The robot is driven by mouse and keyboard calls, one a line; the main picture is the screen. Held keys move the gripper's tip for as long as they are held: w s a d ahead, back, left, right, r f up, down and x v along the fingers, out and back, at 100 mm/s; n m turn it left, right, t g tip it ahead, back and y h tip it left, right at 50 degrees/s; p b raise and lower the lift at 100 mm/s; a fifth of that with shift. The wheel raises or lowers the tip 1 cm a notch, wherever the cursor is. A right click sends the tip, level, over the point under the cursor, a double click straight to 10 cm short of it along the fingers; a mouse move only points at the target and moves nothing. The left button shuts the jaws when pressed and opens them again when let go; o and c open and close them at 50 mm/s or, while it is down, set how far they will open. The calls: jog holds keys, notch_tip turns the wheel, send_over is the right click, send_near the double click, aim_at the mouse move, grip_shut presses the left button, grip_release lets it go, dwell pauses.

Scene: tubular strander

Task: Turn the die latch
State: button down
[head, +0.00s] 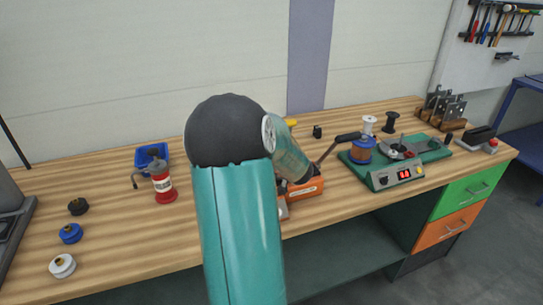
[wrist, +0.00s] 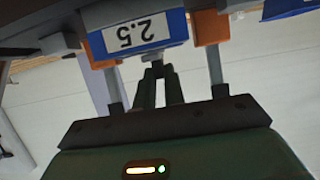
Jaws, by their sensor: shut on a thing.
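In the wrist view a blue block with a white label reading 2.5 (wrist: 137,33) shows upside down, held between orange parts. A small grey piece, perhaps the die latch (wrist: 153,57), sticks out from the block's edge. My gripper (wrist: 158,70) has its two dark fingers close together at this grey piece, shut on it; the exact grip is hard to see. In the head view my arm hides my gripper and most of the orange machine (head: 307,187), which has a dark-handled lever (head: 347,137) on its right.
Right of the machine stands a green device with a red display (head: 383,180) and a blue-ended spool (head: 361,149). Grey rods (wrist: 215,75) flank my fingers.

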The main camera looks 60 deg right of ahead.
dwell(0.4)
jog(key=c, duration=1.5)
grip_release()
jog(key=v, duration=1.3)
jog(key=shift+s+a+r, duration=0.2)
jog(key=shift+s, duration=0.1)
